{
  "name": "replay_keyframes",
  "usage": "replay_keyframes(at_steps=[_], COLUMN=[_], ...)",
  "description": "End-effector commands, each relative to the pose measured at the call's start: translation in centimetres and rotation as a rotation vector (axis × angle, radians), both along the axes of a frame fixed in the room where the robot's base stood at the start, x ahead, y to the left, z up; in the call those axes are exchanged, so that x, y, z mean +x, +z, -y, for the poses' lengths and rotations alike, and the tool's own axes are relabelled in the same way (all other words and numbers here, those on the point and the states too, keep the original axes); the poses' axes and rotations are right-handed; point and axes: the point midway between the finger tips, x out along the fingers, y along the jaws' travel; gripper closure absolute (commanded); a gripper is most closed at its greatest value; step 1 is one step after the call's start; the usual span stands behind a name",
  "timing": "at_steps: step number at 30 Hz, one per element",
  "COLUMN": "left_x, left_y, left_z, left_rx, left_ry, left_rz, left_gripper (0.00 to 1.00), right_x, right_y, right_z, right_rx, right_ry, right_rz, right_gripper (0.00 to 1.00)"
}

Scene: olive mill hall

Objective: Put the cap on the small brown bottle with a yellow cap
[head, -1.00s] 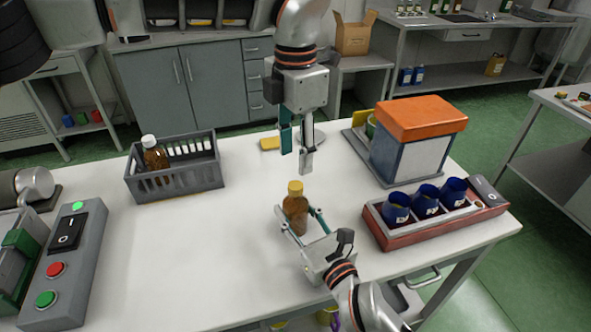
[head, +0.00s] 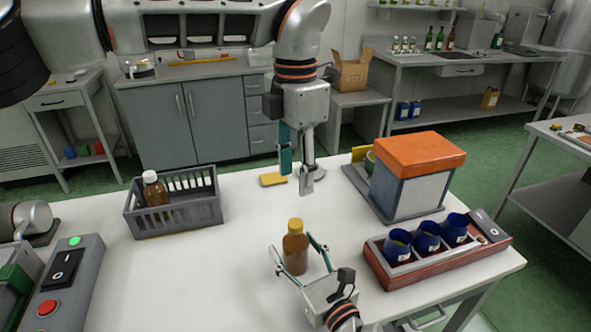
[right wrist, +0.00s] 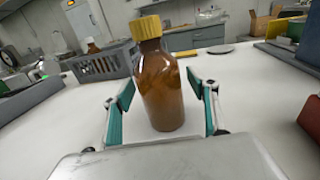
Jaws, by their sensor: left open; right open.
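The small brown bottle (head: 295,254) stands upright on the white table, and its yellow cap (head: 295,225) sits level on the neck. Whether the cap is tight cannot be told. In the right wrist view the bottle (right wrist: 160,90) and cap (right wrist: 146,28) are close and central. My right gripper (head: 293,247) is open around the bottle, with a finger on each side. The wrist view shows gaps between the fingers and the glass. My left gripper (head: 296,178) is open and empty, pointing down above and behind the bottle.
A grey crate (head: 180,213) at left holds a white-capped brown bottle (head: 154,190). At right are a red tray (head: 405,276) with blue cups and an orange-topped box (head: 410,185). A yellow pad (head: 273,179) lies behind. The table's left middle is clear.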

Motion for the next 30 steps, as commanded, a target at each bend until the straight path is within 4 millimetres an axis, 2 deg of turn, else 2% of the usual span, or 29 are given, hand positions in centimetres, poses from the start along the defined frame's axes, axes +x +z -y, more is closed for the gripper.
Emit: replay_keyframes(at_steps=[4,8,15,21,30], left_x=[0.0,0.0,0.0,0.0,0.0], left_y=[0.0,0.0,0.0,0.0,0.0], left_z=[0.0,0.0,0.0,0.0,0.0], left_rx=[0.000,0.000,0.000,0.000,0.000], left_ry=[0.000,0.000,0.000,0.000,0.000], left_rz=[0.000,0.000,0.000,0.000,0.000], left_gripper=[0.59,0.59,0.59,0.59,0.59], right_x=[-0.3,-1.7,-6.1,-9.1,-10.7], right_y=[-0.1,-0.1,-0.1,-0.1,0.0], right_z=[0.2,0.9,3.1,4.7,5.5], right_rx=[0.000,-0.003,-0.001,0.000,0.000], right_ry=[0.000,0.000,0.000,0.000,0.000], right_rz=[-0.001,-0.001,-0.003,-0.003,0.000], right_gripper=[0.41,0.41,0.41,0.41,0.41])
